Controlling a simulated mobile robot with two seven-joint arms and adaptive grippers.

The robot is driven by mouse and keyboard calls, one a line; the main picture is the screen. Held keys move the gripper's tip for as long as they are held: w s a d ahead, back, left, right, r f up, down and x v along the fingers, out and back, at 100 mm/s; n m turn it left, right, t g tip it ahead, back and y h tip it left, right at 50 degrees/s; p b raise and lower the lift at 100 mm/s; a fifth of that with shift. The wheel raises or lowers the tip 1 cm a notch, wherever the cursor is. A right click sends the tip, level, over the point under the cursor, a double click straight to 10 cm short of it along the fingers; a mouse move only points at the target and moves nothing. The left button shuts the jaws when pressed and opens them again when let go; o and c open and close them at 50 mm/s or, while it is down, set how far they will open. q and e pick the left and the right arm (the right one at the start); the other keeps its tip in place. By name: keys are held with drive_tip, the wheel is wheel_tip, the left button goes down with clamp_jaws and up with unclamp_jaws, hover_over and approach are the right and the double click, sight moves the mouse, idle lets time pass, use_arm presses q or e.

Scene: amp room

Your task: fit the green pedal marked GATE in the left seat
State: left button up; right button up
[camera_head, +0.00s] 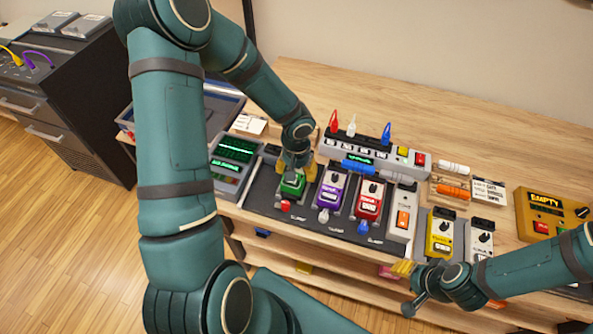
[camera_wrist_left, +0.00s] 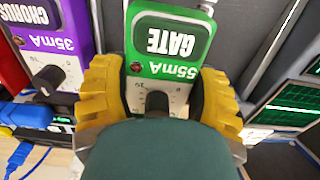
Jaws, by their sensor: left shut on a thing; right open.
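The green GATE pedal (camera_head: 291,186) is at the left end of the dark pedalboard (camera_head: 262,207), left of the purple pedal (camera_head: 331,189). My left gripper (camera_head: 297,167) comes down over its rear part and is shut on it. In the left wrist view the pedal (camera_wrist_left: 170,42), marked GATE and 55mA, stands between the two yellow fingers (camera_wrist_left: 160,100). The wrist hides part of its knob end. I cannot tell whether it sits fully down in the left seat. My right gripper (camera_head: 405,287) is open and empty near the table's front edge.
A red pedal (camera_head: 369,199) and a white pedal (camera_head: 402,213) stand further right, then a yellow pedal (camera_head: 440,234). A grey power unit (camera_head: 345,149) with coloured plugs runs behind. A green-screened device (camera_head: 235,160) is close on the left.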

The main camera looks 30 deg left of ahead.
use_arm(q)
drive_tip(key=shift+b, duration=0.35)
idle(0.7)
drive_tip(key=shift+f+b, duration=0.55)
drive_tip(key=shift+b, duration=0.15)
idle(0.4)
drive_tip(key=shift+f+b, duration=0.25)
drive_tip(key=shift+b, duration=0.15)
idle(0.6)
drive_tip(key=shift+f+b, duration=0.1)
drive_tip(key=shift+b, duration=0.25)
idle(0.4)
drive_tip(key=o, duration=1.4)
